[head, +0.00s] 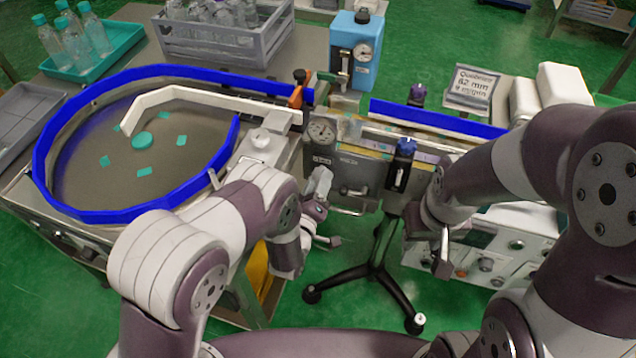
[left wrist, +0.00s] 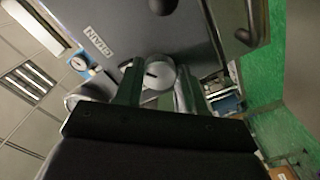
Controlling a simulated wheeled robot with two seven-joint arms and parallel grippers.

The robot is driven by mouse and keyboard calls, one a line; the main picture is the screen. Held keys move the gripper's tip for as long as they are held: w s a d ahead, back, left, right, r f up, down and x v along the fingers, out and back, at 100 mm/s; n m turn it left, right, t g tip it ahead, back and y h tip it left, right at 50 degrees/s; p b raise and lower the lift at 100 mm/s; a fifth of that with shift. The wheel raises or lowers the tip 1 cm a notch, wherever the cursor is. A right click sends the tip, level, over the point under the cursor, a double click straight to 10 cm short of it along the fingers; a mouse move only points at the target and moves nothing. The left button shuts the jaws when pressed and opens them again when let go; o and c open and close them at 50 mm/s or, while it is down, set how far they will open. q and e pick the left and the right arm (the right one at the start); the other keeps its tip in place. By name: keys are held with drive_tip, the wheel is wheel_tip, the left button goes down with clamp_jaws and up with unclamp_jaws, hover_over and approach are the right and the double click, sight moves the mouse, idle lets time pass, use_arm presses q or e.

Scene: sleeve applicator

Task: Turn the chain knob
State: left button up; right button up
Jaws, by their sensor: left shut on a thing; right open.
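The chain knob (left wrist: 158,72) is a round silver knob with a dark slot on its face, on the grey panel close to the CHAIN label (left wrist: 95,42). My left gripper (left wrist: 157,85) is shut on it, with a finger on either side in the left wrist view. In the head view my left gripper (head: 318,212) is at the lower front of the grey control box (head: 340,172), and the knob cannot be made out there. My right gripper (head: 432,250) is open and empty, to the right, in front of the white cabinet.
A blue-rimmed round turntable (head: 75,180) stands at the left. A U-shaped handle (head: 352,208) sticks out from the box beside my left gripper. A black-legged stand (head: 375,270) is below. A grey crate (head: 225,40) with bottles is at the back.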

use_arm(q)
drive_tip(key=m, duration=0.8)
drive_tip(key=m+b, duration=0.1)
drive_tip(key=m, duration=1.5)
drive_tip(key=shift+a+f+m, duration=0.15)
drive_tip(key=shift+a+m, duration=0.15)
drive_tip(key=m, duration=0.6)
drive_tip(key=shift+m, duration=0.3)
drive_tip(key=o, duration=1.1)
drive_tip(key=shift+c, duration=0.2)
drive_tip(key=shift+r, duration=0.2)
